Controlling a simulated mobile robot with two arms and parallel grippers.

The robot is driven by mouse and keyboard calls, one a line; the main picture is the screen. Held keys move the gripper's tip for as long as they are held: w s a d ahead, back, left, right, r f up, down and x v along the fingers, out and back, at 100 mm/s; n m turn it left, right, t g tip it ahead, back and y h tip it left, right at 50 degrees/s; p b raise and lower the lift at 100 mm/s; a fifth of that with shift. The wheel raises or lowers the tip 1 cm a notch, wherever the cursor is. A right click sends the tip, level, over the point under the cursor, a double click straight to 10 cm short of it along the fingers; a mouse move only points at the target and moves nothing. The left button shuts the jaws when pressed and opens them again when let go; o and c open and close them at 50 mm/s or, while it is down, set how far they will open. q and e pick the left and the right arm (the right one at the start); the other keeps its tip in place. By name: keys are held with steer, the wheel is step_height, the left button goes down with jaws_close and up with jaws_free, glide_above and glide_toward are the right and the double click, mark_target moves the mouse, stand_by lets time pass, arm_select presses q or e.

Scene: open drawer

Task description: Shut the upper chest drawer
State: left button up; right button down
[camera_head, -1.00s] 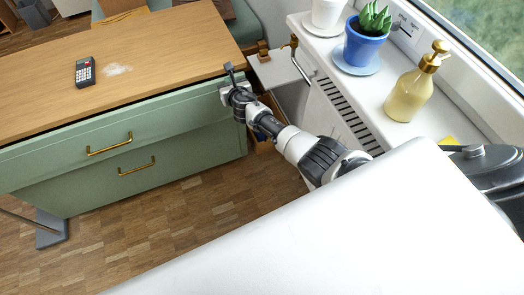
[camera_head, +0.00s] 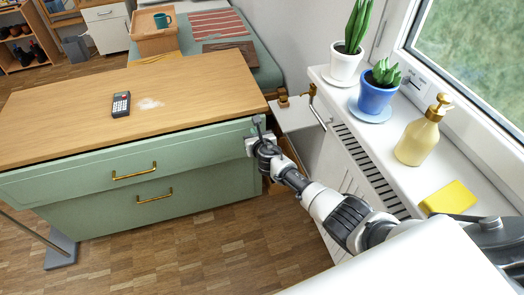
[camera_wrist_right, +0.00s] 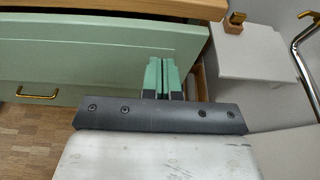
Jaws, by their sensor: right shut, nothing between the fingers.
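The green chest (camera_head: 210,192) stands under a wooden top. Its upper drawer (camera_head: 80,171) has a brass handle (camera_head: 134,172), and its front stands a little proud of the chest, with a narrow dark gap under the top. My right gripper (camera_head: 257,132) is shut and empty at the right end of the upper drawer's front. In the right wrist view my right gripper (camera_wrist_right: 164,66) points at the right part of the upper drawer's front (camera_wrist_right: 85,48); I cannot tell whether it touches. My left gripper is not in view.
A calculator (camera_head: 121,104) lies on the top. To the right, a white sill (camera_head: 351,101) carries potted plants, a soap bottle (camera_head: 418,134) and a yellow sponge (camera_head: 450,198). A grey base (camera_head: 61,249) with a pole stands at lower left. Wooden floor (camera_head: 185,250) lies open in front.

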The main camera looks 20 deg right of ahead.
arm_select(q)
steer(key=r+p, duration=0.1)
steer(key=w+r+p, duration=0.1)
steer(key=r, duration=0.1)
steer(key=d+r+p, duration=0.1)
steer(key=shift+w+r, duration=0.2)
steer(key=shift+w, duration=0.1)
arm_select(e)
steer(key=v, duration=0.7)
steer(key=shift+s+d, duration=0.25)
steer(key=shift+s, duration=0.1)
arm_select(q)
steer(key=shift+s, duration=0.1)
